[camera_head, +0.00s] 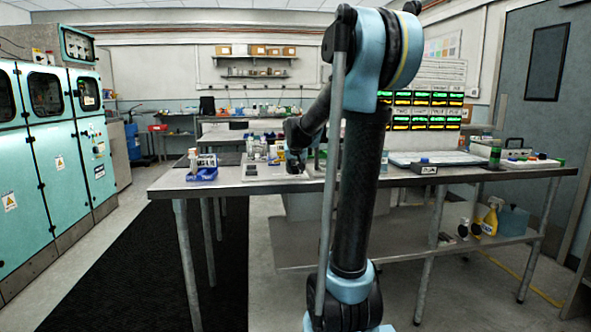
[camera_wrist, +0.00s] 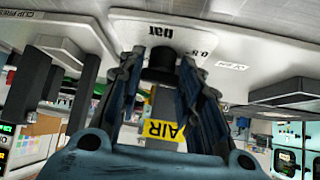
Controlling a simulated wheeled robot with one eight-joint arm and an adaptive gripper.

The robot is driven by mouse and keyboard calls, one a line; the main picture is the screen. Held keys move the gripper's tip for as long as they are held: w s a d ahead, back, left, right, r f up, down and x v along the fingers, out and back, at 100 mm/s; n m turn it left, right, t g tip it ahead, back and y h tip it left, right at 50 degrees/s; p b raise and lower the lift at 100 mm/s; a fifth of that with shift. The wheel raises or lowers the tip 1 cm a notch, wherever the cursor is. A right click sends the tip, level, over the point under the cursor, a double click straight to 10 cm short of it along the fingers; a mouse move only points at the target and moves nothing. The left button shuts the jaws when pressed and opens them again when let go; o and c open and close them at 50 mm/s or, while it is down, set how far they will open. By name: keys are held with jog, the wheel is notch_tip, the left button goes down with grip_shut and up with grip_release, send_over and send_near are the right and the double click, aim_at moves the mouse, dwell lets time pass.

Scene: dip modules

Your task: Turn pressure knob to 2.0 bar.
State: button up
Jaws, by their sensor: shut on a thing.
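The pressure knob (camera_wrist: 160,73) is a dark round cylinder in the wrist view, under a pale plate with "bar" printed on it, seen upside down. My gripper (camera_wrist: 159,62) has its two dark fingers on either side of the knob and is shut on it. The knob's pointer and scale cannot be read; only part of a small number shows beside it. A yellow "AIR" label (camera_wrist: 163,128) shows between the fingers. In the head view my gripper (camera_head: 295,163) is small, over the bench's left part, and the knob cannot be made out there.
The steel bench (camera_head: 240,183) carries a blue tray (camera_head: 202,174) with small bottles at its left end. Several bottles stand close to my gripper. A black-labelled box (camera_head: 429,170) and a green-banded bottle (camera_head: 495,154) stand at the right. My arm hides the bench's middle.

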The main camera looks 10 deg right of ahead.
jog(key=o, duration=1.1)
jog(key=shift+c, duration=0.2)
jog(key=v, duration=1.2)
jog(key=shift+f, duration=0.15)
